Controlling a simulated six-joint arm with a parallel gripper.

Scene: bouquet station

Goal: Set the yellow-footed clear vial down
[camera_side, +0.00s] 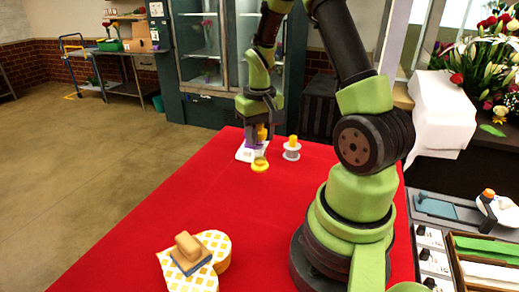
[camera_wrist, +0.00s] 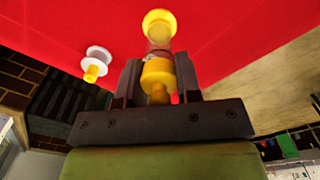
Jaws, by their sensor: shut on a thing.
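The clear vial has a round yellow foot (camera_side: 260,163) and a yellow upper part, with a see-through body between them. My gripper (camera_side: 262,128) is shut on its upper part, above the red table. In the wrist view the yellow upper part (camera_wrist: 158,74) sits between the two fingers of my gripper (camera_wrist: 160,72). The yellow foot (camera_wrist: 159,25) shows beyond the fingertips, over red cloth. The vial looks about upright. I cannot tell whether the foot touches the cloth.
A white-footed vial with a yellow top (camera_side: 292,150) stands close by on the right. A white flat piece with a purple part (camera_side: 245,154) lies just behind. A checkered heart-shaped box (camera_side: 212,276) with a wooden-handled block (camera_side: 188,250) is at the front. The red table (camera_side: 180,215) between is clear.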

